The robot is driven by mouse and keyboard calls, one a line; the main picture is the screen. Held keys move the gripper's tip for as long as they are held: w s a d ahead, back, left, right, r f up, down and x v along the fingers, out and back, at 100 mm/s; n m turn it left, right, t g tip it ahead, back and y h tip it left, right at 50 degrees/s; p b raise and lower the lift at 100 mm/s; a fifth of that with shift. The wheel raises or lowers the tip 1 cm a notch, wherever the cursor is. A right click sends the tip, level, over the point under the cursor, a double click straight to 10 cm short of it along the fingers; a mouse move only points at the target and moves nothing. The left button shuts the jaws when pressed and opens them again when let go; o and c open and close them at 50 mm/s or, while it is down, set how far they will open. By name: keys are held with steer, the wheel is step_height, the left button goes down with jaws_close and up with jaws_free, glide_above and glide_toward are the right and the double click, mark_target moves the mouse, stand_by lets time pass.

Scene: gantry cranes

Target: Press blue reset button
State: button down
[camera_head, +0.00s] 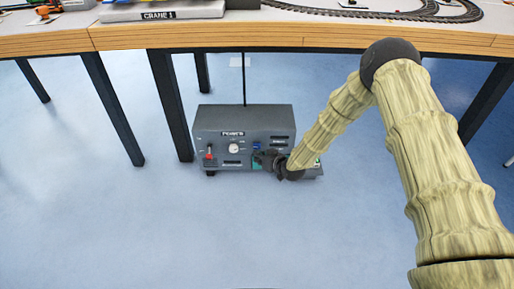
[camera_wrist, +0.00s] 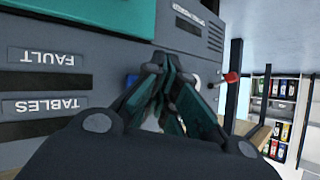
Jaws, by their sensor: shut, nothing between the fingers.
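The grey power box (camera_head: 245,119) stands on the floor under the table. A small blue button (camera_head: 256,146) shows on its front panel, just above my gripper (camera_head: 264,159). In the wrist view a bit of blue (camera_wrist: 131,80) shows beside the fingers, mostly hidden behind them. My gripper (camera_wrist: 160,66) is shut and empty, its fingertips together close in front of the panel. I cannot tell whether the tips touch the panel or the button.
The panel also has a red lever (camera_head: 209,153), which shows in the wrist view (camera_wrist: 231,77), and a round white gauge (camera_head: 234,148). The wooden table edge (camera_head: 200,38) and dark legs (camera_head: 171,105) frame the box. Blue floor (camera_head: 130,225) in front is clear.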

steer(key=s+p, duration=0.2)
steer(key=s, duration=0.3)
steer(key=shift+p, duration=0.3)
stand_by(0.7)
steer(key=s+d+f+m+g+h, duration=0.1)
steer(key=s+d+f+g, duration=0.2)
steer(key=s, duration=0.5)
steer(key=s+d+f+m+h, duration=0.1)
steer(key=s+d+f+h, duration=0.2)
steer(key=s, duration=0.6)
steer(key=s+d+f+m+g, duration=0.1)
steer(key=s+d+f+g, duration=0.15)
steer(key=s+d, duration=0.4)
steer(key=s+d+r+m+g+h, duration=0.1)
steer(key=s+d+r, duration=0.15)
steer(key=s, duration=0.65)
steer(key=s+d+r+g+h, duration=0.15)
steer(key=s+d, duration=0.25)
steer(key=s, duration=0.4)
steer(key=s+d+r+m+g+h, duration=0.1)
steer(key=s+d+g, duration=0.15)
steer(key=s, duration=0.65)
step_height(320, 180, up, 37)
steer(key=p, duration=3.8)
steer(key=shift+w+d+t, duration=0.15)
steer(key=shift+d+t, duration=0.1)
steer(key=shift+t, duration=0.1)
